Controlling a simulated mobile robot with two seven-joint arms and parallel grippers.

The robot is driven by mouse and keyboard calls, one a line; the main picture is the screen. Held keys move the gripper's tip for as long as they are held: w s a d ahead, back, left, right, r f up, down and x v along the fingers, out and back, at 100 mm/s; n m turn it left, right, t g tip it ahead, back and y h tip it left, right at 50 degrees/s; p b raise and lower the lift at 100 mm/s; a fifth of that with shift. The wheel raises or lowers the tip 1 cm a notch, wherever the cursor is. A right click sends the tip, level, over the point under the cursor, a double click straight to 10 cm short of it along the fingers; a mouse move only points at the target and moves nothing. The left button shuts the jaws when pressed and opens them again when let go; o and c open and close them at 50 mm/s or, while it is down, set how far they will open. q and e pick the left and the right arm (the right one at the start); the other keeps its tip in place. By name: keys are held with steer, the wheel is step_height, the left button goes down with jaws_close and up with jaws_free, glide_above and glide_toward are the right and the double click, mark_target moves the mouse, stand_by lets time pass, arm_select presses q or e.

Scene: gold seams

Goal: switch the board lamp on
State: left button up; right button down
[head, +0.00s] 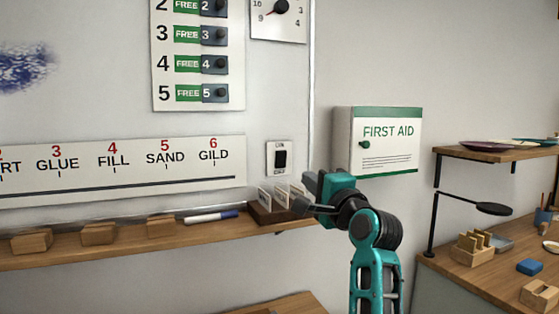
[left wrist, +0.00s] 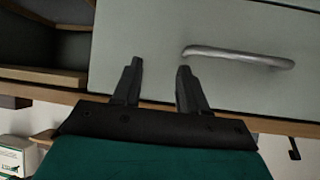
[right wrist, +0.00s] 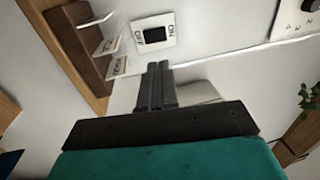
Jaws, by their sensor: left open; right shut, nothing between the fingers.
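The lamp switch (head: 280,158) is a black rocker on a white plate on the wall, at the right end of the board. It also shows in the right wrist view (right wrist: 154,35), with ON and OFF lettering; I cannot tell which side is pressed. My right gripper (head: 309,192) is shut and empty, below and to the right of the switch in the head view. Its fingertips (right wrist: 158,68) appear apart from the plate in the right wrist view. My left gripper (left wrist: 159,67) is open in front of a pale drawer and is outside the head view.
A wooden card holder (head: 268,212) stands on the ledge (head: 130,245) by my right gripper. A marker (head: 211,216) and wooden blocks (head: 99,233) lie along it. A first aid box (head: 377,141) hangs to the right. A drawer handle (left wrist: 238,57) is near my left gripper.

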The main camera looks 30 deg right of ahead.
mark_target(281, 156)
steer(key=w, duration=0.4)
steer(key=w+r, duration=0.1)
steer(key=w, duration=0.4)
steer(key=w+d+r, duration=0.1)
steer(key=w, duration=0.3)
steer(key=shift+w, duration=0.4)
